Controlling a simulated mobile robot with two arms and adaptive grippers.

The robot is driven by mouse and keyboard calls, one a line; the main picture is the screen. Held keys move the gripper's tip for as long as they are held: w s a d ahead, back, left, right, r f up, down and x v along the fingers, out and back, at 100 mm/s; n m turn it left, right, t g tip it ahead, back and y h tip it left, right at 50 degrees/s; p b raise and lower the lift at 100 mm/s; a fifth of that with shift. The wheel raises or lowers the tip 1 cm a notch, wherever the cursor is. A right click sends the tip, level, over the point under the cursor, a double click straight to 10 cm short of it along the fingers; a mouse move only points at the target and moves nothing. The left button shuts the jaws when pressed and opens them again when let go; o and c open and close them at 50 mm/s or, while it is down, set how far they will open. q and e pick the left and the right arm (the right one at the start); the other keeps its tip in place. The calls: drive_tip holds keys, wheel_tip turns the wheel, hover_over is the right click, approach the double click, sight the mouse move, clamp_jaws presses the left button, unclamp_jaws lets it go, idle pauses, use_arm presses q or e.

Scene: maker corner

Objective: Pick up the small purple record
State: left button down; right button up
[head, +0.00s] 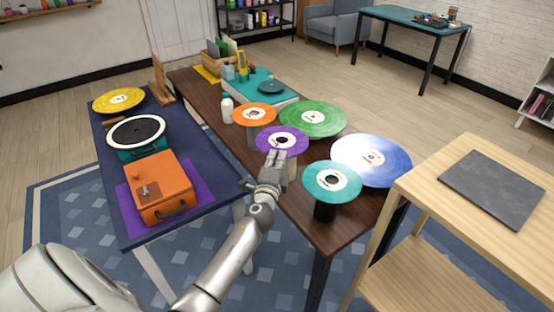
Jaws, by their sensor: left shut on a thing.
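The small purple record (283,138) is in the middle of the head view, above the brown table. Whether the record touches the stand cannot be told, as the gripper hides part of that spot. My right gripper is not in view.
Small orange (254,114) and teal (332,182) records sit close by on stands. Large green (313,119) and blue-white (371,160) records lie behind and right. A white bottle (227,110) stands left. An orange case (161,187) sits on the dark blue table (195,190).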

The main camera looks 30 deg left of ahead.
use_arm(q)
drive_tip(key=s+d+r+p, duration=0.2)
drive_tip(key=s, duration=0.4)
drive_tip(key=s+d+r+p, duration=0.1)
drive_tip(key=s+d+r, duration=0.2)
drive_tip(key=s, duration=0.4)
drive_tip(key=shift+d+p, duration=0.2)
drive_tip(key=shift+p, duration=0.2)
